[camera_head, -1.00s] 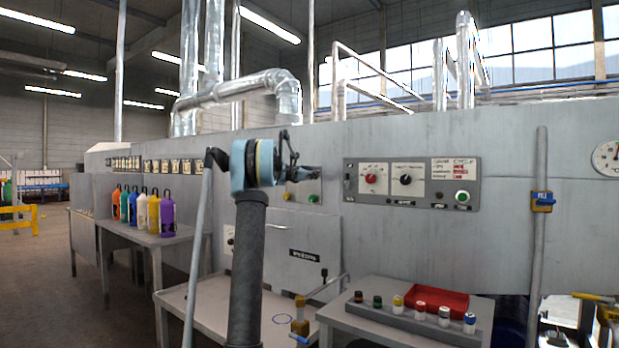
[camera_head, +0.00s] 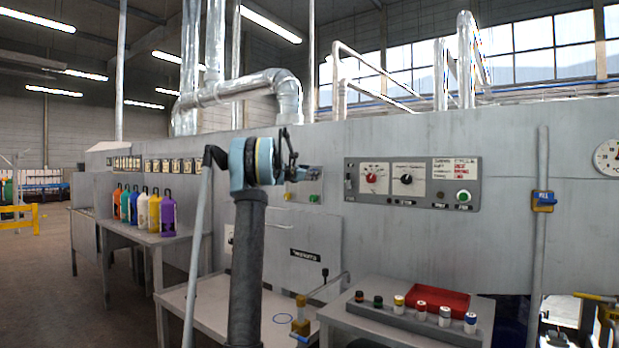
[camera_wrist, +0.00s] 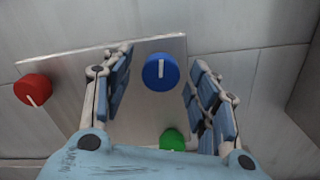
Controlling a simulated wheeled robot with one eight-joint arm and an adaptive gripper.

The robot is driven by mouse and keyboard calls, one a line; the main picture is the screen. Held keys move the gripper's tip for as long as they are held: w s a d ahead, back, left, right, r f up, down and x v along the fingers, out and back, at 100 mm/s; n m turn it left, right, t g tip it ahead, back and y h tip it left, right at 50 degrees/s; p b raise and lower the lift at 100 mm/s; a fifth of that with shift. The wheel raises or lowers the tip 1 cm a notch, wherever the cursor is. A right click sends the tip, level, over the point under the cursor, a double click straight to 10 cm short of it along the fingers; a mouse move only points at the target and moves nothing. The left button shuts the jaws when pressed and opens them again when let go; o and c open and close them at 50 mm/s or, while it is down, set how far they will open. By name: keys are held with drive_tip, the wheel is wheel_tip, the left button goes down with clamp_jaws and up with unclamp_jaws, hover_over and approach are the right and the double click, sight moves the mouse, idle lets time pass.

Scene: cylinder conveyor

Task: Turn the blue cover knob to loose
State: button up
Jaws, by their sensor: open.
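The blue cover knob (camera_wrist: 161,71) shows in the wrist view on a grey plate (camera_wrist: 140,102), with its white mark running straight up and down in the picture. My gripper (camera_wrist: 160,78) is open, with one finger to the left of the knob and one to its right. Neither finger appears to touch the knob. In the head view my gripper (camera_head: 300,172) is in front of the grey wall, and the blue knob is hidden behind it.
A red knob (camera_wrist: 33,90) is left of my gripper, and a green knob (camera_wrist: 172,140) is low between the fingers. In the head view a control panel (camera_head: 412,192) is to the right. Several bottles (camera_head: 142,207) stand on a table at left.

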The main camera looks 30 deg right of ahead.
drive_tip(key=v, duration=1.1)
drive_tip(key=shift+w+a+f, duration=0.1)
drive_tip(key=s+a+f+m+g+y, duration=0.2)
drive_tip(key=s+a+f+m+y, duration=0.6)
drive_tip(key=s+a+f, duration=1.5)
drive_tip(key=s+a+f+m+g+y, duration=0.2)
drive_tip(key=s+a+f+m+y, duration=0.6)
drive_tip(key=s+a+f, duration=1.6)
drive_tip(key=s+a+m, duration=0.2)
drive_tip(key=s, duration=0.1)
drive_tip(key=shift+s+g+y, duration=0.3)
drive_tip(key=shift+s+g, duration=0.1)
drive_tip(key=shift+f, duration=0.1)
